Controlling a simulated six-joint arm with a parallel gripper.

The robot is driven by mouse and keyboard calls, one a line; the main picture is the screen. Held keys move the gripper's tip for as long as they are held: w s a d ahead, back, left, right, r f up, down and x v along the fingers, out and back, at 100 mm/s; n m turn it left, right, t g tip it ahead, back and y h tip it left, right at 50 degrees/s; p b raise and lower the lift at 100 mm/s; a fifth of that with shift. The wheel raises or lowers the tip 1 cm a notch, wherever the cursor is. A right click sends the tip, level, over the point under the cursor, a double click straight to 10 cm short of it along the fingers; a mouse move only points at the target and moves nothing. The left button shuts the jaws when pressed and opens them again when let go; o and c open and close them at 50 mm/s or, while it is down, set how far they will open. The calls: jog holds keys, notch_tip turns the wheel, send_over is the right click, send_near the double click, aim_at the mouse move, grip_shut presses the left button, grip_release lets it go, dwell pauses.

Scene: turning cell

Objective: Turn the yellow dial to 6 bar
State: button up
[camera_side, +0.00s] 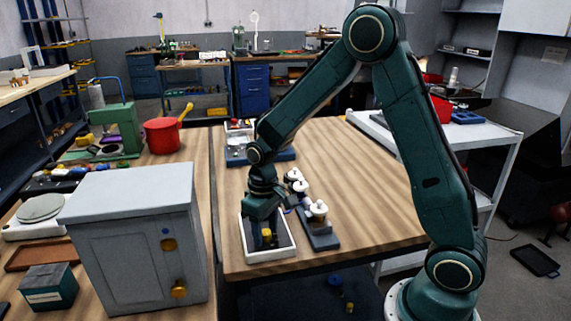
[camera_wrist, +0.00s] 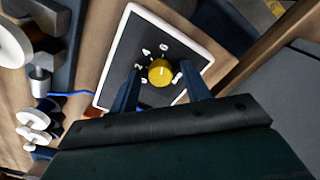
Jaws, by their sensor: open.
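The yellow dial (camera_wrist: 161,73) sits on a dark panel with a white frame (camera_wrist: 204,28), with printed numbers around it. In the wrist view the 2 and 4 are on the dial's left and upper left, with another number above it. A mark shows on the dial, but I cannot tell surely which number it points to. My gripper (camera_wrist: 160,69) is open, one blue finger on each side of the dial, with gaps between. In the side view the dial (camera_side: 266,234) shows below my gripper (camera_side: 264,220), inside the white-framed panel (camera_side: 282,254) on the wooden table.
A dark strip with white-capped fittings (camera_side: 319,225) stands right of the panel, close to my gripper. A grey cabinet (camera_side: 135,235) stands on the bench at left. A blue tray (camera_side: 236,157) lies behind. The table's right part is clear.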

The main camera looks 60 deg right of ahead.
aim_at(266, 232)
notch_tip(266, 232, up, 14)
dwell(0.8)
jog(key=shift+f, duration=0.1)
jog(key=s+a+r+t, duration=0.1)
jog(key=s+r+t, duration=0.1)
jog(key=s, duration=0.8)
jog(key=s+a+r+t, duration=0.1)
jog(key=s+r+t, duration=0.2)
jog(key=s, duration=0.8)
jog(key=shift+s+a+r+t, duration=0.2)
jog(key=shift+r+t, duration=0.1)
jog(key=shift+r, duration=0.25)
